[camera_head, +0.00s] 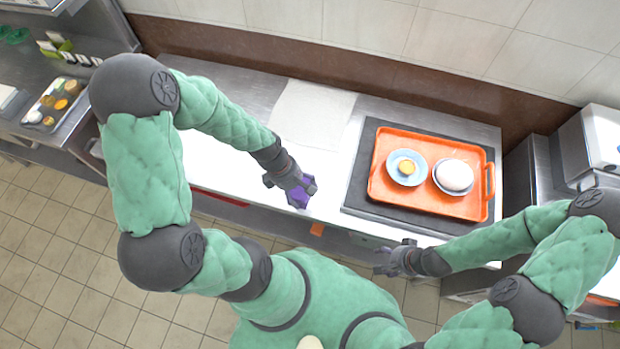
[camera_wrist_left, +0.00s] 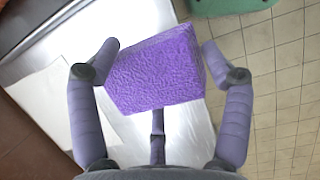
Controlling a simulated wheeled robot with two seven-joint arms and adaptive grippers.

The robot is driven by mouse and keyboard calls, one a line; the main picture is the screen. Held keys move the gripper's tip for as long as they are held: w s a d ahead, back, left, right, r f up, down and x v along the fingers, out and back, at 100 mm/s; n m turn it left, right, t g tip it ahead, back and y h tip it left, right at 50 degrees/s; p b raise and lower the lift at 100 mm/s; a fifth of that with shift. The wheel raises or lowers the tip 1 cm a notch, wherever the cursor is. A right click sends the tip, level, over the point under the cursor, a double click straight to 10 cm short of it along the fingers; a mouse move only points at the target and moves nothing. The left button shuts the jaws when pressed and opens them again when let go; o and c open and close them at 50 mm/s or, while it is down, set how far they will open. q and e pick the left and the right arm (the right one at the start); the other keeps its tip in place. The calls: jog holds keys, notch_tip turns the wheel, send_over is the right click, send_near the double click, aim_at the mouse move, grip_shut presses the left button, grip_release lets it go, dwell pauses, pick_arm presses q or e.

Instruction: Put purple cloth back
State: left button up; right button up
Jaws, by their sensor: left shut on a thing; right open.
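The purple cloth (camera_wrist_left: 153,72) is a folded, textured block between the fingers of my left gripper (camera_wrist_left: 160,62) in the left wrist view. Both fingertips press on its sides. In the head view, my left gripper (camera_head: 300,190) is over the front part of the white counter (camera_head: 240,170), and the purple cloth (camera_head: 298,199) shows small at its fingertips. I cannot tell how far above the counter it is. My right gripper (camera_head: 384,262) is open and empty, in front of the counter edge below the orange tray.
An orange tray (camera_head: 478,208) on a dark mat (camera_head: 356,190) holds a bowl (camera_head: 395,175) and a plate with a white round thing (camera_head: 455,175). A pale sheet (camera_head: 312,110) lies on the counter towards the wall. A food tray (camera_head: 52,105) stands at the left. The counter's middle is clear.

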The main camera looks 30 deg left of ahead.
aim_at(304, 181)
pick_arm(q)
jog(key=w, duration=0.1)
jog(key=w+f, duration=0.2)
jog(key=w, duration=0.1)
jog(key=shift+a, duration=0.35)
jog(key=w+f, duration=0.1)
jog(key=w+f+b, duration=0.1)
jog(key=f, duration=0.1)
jog(key=w+a+f, duration=0.1)
jog(key=w+f, duration=0.1)
jog(key=shift+b, duration=0.4)
jog(key=shift+w+f, duration=0.3)
notch_tip(304, 181, down, 3)
jog(key=shift+w+f+b, duration=0.1)
jog(key=shift+b, duration=0.35)
jog(key=o, duration=1.1)
jog(key=shift+c, duration=0.2)
